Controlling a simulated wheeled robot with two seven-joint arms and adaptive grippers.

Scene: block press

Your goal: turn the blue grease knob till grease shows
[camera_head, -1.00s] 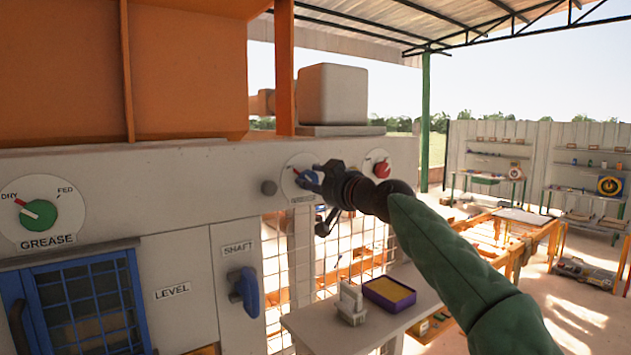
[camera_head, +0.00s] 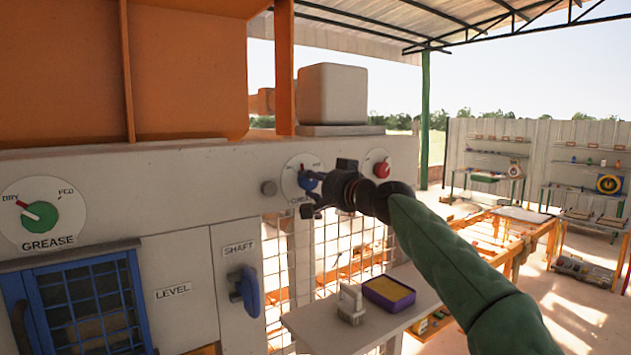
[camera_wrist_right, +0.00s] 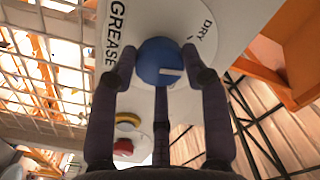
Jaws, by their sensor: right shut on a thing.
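The blue grease knob (camera_head: 307,181) sits on a round white dial on the grey machine panel, partly hidden by my right gripper. In the right wrist view the blue knob (camera_wrist_right: 158,66) shows a white mark, and its dial (camera_wrist_right: 130,20) reads GREASE and DRY. My right gripper (camera_head: 316,194) is shut on the knob, with its fingers around the sides in the wrist view. A green knob (camera_head: 40,215) with a red pointer towards DRY sits on another dial marked GREASE and FED at the left. My left gripper is out of view.
A red knob (camera_head: 382,170) sits just right of the gripper. Below are a blue SHAFT handle (camera_head: 244,290), wire mesh (camera_head: 345,245) and a shelf with a purple tray (camera_head: 388,306). Open room lies to the right.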

